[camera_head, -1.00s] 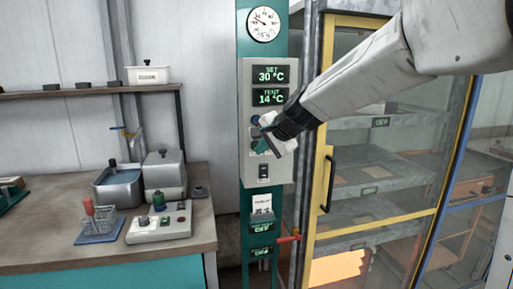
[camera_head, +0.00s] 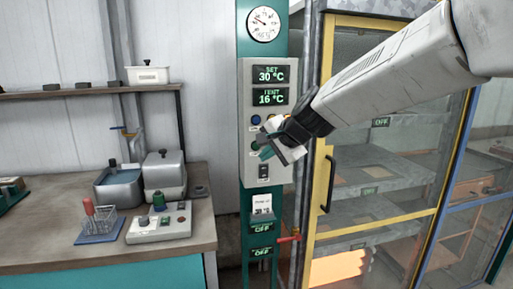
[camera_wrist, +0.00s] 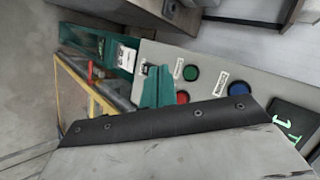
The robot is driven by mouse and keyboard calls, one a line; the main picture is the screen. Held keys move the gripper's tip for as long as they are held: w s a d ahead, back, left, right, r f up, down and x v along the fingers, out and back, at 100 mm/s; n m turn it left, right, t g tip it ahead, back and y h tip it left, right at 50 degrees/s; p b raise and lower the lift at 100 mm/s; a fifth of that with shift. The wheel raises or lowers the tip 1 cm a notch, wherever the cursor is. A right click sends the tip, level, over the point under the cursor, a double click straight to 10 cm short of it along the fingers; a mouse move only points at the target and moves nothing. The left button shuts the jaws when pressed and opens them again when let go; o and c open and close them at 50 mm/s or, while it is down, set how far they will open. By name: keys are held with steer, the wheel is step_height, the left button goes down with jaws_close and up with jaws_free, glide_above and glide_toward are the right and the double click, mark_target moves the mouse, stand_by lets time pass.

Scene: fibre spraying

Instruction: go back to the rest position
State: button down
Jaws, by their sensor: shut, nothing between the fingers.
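My gripper (camera_head: 268,152) is shut and empty in front of the grey control panel (camera_head: 247,105), with my arm reaching in from the upper right. The panel's displays read SET 30 °C (camera_head: 271,75) and TENT 16 °C (camera_head: 270,97). In the wrist view the teal fingers (camera_wrist: 157,88) are together over the panel face, near a green button (camera_wrist: 190,73), a red button (camera_wrist: 183,97) and a blue button (camera_wrist: 239,89). I cannot tell whether the fingertips touch the panel. My gripper hides part of the panel's button area in the head view.
A glass cabinet with a yellow-framed door (camera_head: 322,170) and black handle (camera_head: 329,184) stands right of the panel, behind my arm. A red lever (camera_head: 288,239) juts out below. A bench (camera_head: 60,205) with a tank, wire basket and small control box stands left.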

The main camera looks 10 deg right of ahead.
stand_by(0.5)
steer(key=s+f+n+g, duration=0.3)
steer(key=s, duration=0.4)
steer(key=s+f+n+g, duration=0.2)
steer(key=s+f+n, duration=0.1)
steer(key=s, duration=0.3)
steer(key=s+d+f+n+g+h, duration=0.1)
steer(key=s+d, duration=0.3)
steer(key=s, duration=0.7)
steer(key=s+d+n+g+h, duration=0.1)
steer(key=s+d+n, duration=0.3)
steer(key=s, duration=0.8)
steer(key=shift+f+g+h, duration=0.35)
steer(key=shift+g+h, duration=0.05)
steer(key=shift+h, duration=0.5)
